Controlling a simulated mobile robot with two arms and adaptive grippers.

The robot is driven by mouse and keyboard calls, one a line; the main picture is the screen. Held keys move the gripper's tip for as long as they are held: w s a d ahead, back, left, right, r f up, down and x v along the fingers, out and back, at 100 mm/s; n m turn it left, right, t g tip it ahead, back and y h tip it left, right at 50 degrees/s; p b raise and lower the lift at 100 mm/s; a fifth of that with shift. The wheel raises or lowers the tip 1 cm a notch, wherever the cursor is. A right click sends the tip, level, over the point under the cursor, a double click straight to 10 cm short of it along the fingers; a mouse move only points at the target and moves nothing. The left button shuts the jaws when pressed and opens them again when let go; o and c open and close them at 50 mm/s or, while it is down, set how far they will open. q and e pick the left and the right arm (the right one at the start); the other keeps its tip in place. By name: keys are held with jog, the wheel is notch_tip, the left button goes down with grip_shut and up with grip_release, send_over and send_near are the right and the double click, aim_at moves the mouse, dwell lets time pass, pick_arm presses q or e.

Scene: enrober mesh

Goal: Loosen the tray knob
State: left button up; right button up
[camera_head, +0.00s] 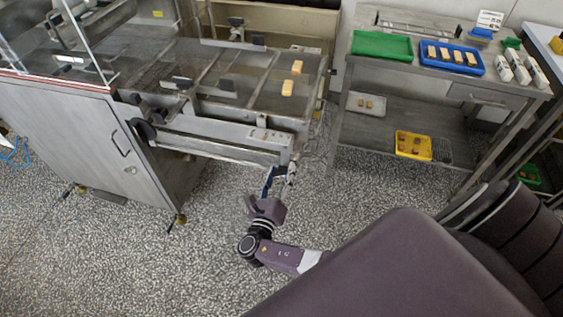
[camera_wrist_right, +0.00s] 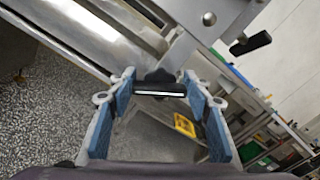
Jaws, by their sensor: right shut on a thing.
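The tray knob (camera_wrist_right: 160,86) is a small black knob with a light front edge, under the metal frame of the enrober. In the right wrist view it sits between the blue-padded fingertips of my right gripper (camera_wrist_right: 160,92), which is shut on it. In the head view my right gripper (camera_head: 279,178) reaches up to the front right corner of the enrober (camera_head: 235,147). The knob is too small and covered to make out there. My left gripper is not in view.
Another black handle (camera_wrist_right: 250,43) sticks out near the knob. A steel table (camera_head: 438,78) at the right holds a green tray (camera_head: 381,44) and a blue tray (camera_head: 470,67). A yellow tray (camera_head: 413,145) is on its lower shelf. The speckled floor in front is clear.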

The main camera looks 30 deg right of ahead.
jog(key=n+p, duration=0.1)
jog(key=n, duration=0.2)
jog(key=n+p, duration=0.2)
jog(key=shift+w+a+r+n, duration=0.1)
jog(key=shift+w+n, duration=0.05)
jog(key=shift+n, duration=0.25)
jog(key=n+p, duration=0.1)
jog(key=n, duration=0.2)
jog(key=shift+f+n+p, duration=0.25)
jog(key=shift+n+p, duration=0.05)
jog(key=shift+n, duration=0.9)
jog(key=o, duration=1.2)
jog(key=shift+a+f, duration=0.1)
jog(key=v, duration=1.2)
